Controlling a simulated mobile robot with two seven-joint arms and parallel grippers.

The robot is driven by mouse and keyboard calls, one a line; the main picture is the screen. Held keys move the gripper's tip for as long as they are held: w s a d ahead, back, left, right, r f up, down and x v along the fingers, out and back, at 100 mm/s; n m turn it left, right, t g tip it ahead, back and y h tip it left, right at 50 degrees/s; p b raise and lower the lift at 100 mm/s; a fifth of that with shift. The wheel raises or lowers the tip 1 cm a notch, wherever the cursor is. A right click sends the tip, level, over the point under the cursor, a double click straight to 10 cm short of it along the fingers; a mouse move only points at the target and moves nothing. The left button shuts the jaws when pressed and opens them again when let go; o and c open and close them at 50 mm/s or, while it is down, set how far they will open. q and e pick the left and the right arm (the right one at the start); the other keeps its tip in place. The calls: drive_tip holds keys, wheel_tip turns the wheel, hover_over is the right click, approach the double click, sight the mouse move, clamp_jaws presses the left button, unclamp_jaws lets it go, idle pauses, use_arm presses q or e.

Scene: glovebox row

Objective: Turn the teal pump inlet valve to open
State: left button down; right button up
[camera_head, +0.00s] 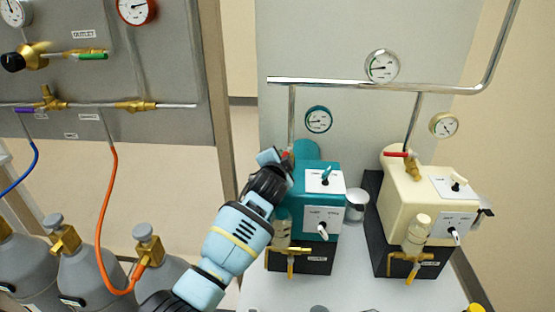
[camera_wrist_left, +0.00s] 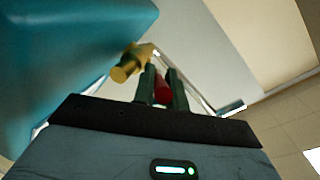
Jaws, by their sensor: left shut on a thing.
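The teal pump (camera_head: 302,185) stands on a black base on the light bench, right of centre in the head view. Its teal body fills the upper left of the left wrist view (camera_wrist_left: 70,50). The inlet valve has a brass body (camera_wrist_left: 125,70) and a red handle (camera_wrist_left: 160,90). My left gripper (camera_head: 272,160) reaches the pump's upper left side. In the left wrist view its two dark fingers (camera_wrist_left: 162,82) are shut on the red handle. In the head view the gripper hides most of the valve, so I cannot tell the handle's angle. My right gripper is not in view.
A cream pump (camera_head: 425,190) with its own red-handled valve (camera_head: 400,154) stands to the right. A chrome pipe (camera_head: 335,82) with gauges runs above both pumps. Grey gas cylinders (camera_head: 90,275) with an orange hose (camera_head: 109,220) stand at the left, below a grey gas panel (camera_head: 170,70).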

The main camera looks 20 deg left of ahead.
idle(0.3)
use_arm(q)
drive_tip(key=c, duration=1.5)
unclamp_jaws()
drive_tip(key=shift+o, duration=0.3)
drive_tip(key=shift+f, duration=0.1)
drive_tip(key=shift+s+d+f, duration=0.1)
drive_tip(key=shift+s, duration=0.1)
